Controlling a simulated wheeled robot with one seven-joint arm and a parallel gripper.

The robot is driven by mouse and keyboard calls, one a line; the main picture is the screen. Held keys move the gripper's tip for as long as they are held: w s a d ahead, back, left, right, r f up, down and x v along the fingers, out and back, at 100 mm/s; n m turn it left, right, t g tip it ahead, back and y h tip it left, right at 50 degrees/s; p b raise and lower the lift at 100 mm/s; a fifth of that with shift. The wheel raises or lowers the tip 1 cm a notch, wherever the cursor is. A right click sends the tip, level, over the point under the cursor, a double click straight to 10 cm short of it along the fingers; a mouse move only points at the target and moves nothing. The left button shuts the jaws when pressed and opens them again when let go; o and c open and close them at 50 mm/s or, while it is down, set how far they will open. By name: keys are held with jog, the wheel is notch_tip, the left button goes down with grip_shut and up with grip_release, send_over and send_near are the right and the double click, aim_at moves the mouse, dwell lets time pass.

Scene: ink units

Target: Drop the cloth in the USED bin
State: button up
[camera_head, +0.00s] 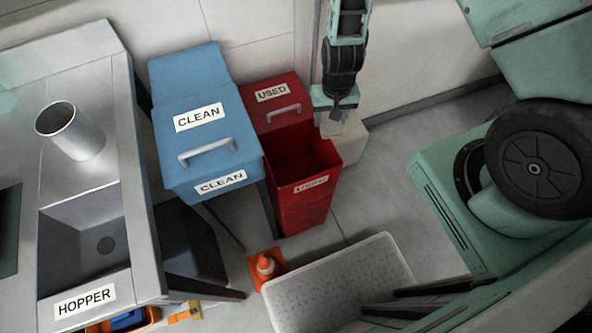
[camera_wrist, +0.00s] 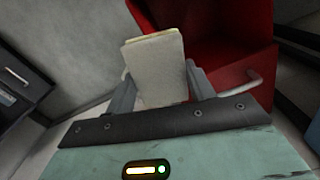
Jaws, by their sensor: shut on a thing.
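My gripper (camera_head: 334,114) hangs at the right side of the red USED bin (camera_head: 309,206). It is shut on a pale, flat, folded cloth (camera_wrist: 155,72), which shows between the two fingers in the wrist view. In the head view the cloth (camera_head: 331,128) is small, just below the fingertips, near the bin's right back edge. The red bin also fills the upper right of the wrist view (camera_wrist: 224,62). Its lid (camera_head: 262,106), labelled USED and with a grey handle, is raised at the back, and the dark red inside shows. The bin's floor is hard to make out.
A blue CLEAN bin (camera_head: 209,137) with its lid down stands left of the red bin. A steel counter with a HOPPER sink (camera_head: 85,240) and metal cylinder (camera_head: 70,131) is at left.

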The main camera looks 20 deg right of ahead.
jog(key=a+f+m+b, duration=0.3)
jog(key=a+f+b, duration=0.4)
jog(key=b, duration=0.6)
jog(key=shift+s+a+f, duration=0.15)
jog(key=shift+s+f, duration=0.2)
jog(key=shift+f, duration=0.1)
jog(key=o, duration=1)
jog(key=shift+o, duration=0.2)
jog(key=shift+r, duration=0.1)
notch_tip(320, 180, up, 17)
jog(key=p, duration=0.6)
jog(key=shift+r, duration=0.15)
